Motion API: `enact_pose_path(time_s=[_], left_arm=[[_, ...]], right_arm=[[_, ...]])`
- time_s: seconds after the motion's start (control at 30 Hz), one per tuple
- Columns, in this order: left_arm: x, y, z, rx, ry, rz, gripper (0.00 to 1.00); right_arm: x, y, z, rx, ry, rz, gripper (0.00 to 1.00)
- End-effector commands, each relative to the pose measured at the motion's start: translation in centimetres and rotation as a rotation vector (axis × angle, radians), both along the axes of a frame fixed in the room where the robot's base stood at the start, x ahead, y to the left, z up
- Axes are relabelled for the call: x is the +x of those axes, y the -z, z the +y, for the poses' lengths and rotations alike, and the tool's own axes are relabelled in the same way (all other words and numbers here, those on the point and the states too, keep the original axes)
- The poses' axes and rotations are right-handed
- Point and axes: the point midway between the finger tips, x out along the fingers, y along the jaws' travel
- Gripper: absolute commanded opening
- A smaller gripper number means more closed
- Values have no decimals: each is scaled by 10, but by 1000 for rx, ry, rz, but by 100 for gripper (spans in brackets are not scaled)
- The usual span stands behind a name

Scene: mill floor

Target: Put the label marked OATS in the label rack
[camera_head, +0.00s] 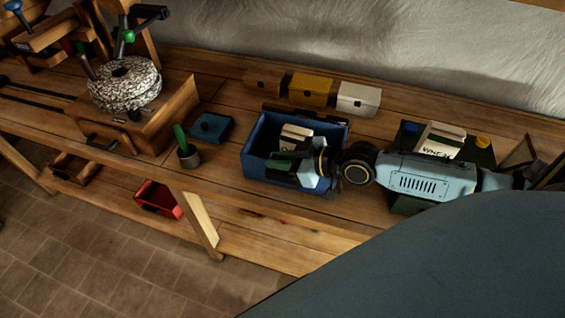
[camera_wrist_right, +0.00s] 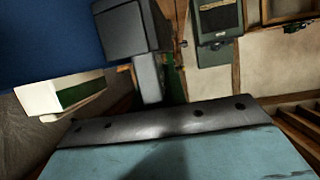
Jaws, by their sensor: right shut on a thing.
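My right gripper (camera_head: 290,166) reaches from the right into the blue box (camera_head: 256,136) on the workbench. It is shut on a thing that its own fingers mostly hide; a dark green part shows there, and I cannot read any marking. A cream block (camera_head: 297,133) stands in the box just behind the fingers. In the right wrist view a cream block with a green face (camera_wrist_right: 65,95) lies left of the dark fingers (camera_wrist_right: 140,55). To the right, a cream card (camera_head: 440,141) with partly readable lettering stands by a dark green holder (camera_head: 482,157). My left gripper is not in view.
Brown, yellow and white boxes (camera_head: 310,90) line the back of the bench. A millstone (camera_head: 125,84) on a wooden stand, a blue lid (camera_head: 211,128) and a grey cup (camera_head: 189,156) are to the left. A red bin (camera_head: 158,198) sits below. The bench front is mostly clear.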

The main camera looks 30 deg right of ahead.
Motion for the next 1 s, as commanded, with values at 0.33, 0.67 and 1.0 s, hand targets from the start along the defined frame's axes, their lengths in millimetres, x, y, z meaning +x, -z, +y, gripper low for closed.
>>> enact_pose_path(time_s=[0.33, 0.67, 1.0], left_arm=[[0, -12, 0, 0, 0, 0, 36], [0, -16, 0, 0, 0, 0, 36], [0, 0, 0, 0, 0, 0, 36]], right_arm=[[0, -61, 0, -2, -2, -4, 0], [0, -98, 0, 0, 0, -1, 0], [0, -83, 30, 12, 43, -3, 0]])
